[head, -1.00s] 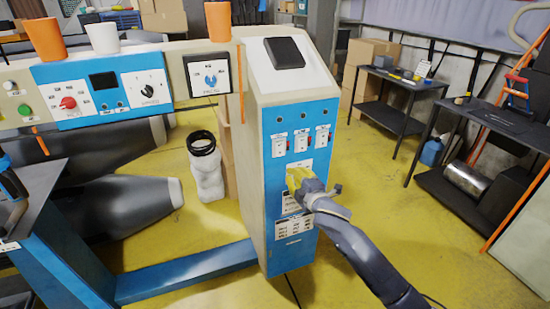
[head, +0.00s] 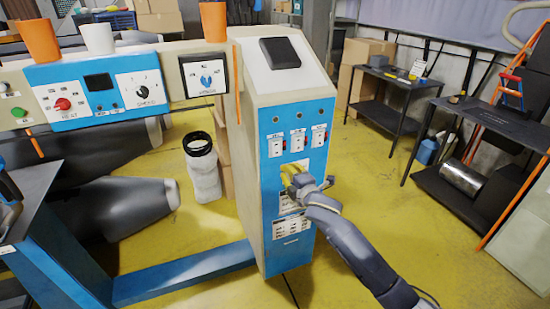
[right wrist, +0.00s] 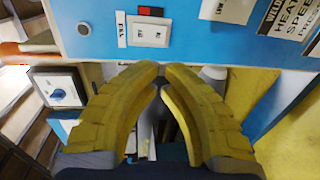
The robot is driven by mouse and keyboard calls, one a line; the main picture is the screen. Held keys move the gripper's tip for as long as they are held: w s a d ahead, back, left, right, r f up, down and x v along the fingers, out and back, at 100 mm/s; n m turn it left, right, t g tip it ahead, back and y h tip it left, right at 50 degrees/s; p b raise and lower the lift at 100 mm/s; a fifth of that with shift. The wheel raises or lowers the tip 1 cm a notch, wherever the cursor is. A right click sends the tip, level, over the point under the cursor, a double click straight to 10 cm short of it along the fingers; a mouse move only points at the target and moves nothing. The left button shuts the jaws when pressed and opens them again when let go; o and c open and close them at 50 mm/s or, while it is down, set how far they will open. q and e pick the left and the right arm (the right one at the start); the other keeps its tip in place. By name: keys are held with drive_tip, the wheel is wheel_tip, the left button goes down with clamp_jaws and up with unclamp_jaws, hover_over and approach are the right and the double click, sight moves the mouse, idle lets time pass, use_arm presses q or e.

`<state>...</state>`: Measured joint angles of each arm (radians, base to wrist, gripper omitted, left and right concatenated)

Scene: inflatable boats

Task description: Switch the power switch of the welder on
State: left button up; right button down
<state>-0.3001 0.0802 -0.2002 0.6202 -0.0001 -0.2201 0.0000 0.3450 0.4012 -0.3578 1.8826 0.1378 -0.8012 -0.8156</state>
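The welder is a machine with a tall blue and beige cabinet (head: 290,235) and a long panel of knobs to its left. I cannot read which label marks the power switch. My right gripper (head: 288,178) is just below the switches, in front of the blue face. In the right wrist view, its yellow fingers (right wrist: 161,68) have their tips together with nothing between them. One white switch (right wrist: 150,32) lies beyond the tips there. My left gripper is out of view.
A blue panel with a red knob (head: 63,104) and a black dial (head: 143,91) is at left. Cups (head: 97,39) stand above it. A white canister (head: 203,170) is on the yellow floor behind. Dark tables (head: 395,85) stand at right.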

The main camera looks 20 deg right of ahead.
sight(274, 155)
drive_tip(key=w, duration=0.3)
drive_tip(key=w+a+f, duration=0.1)
drive_tip(key=w, duration=0.7)
drive_tip(key=shift+w+a+f, duration=0.1)
drive_tip(key=shift+a+f, duration=0.05)
drive_tip(key=shift+f, duration=0.1)
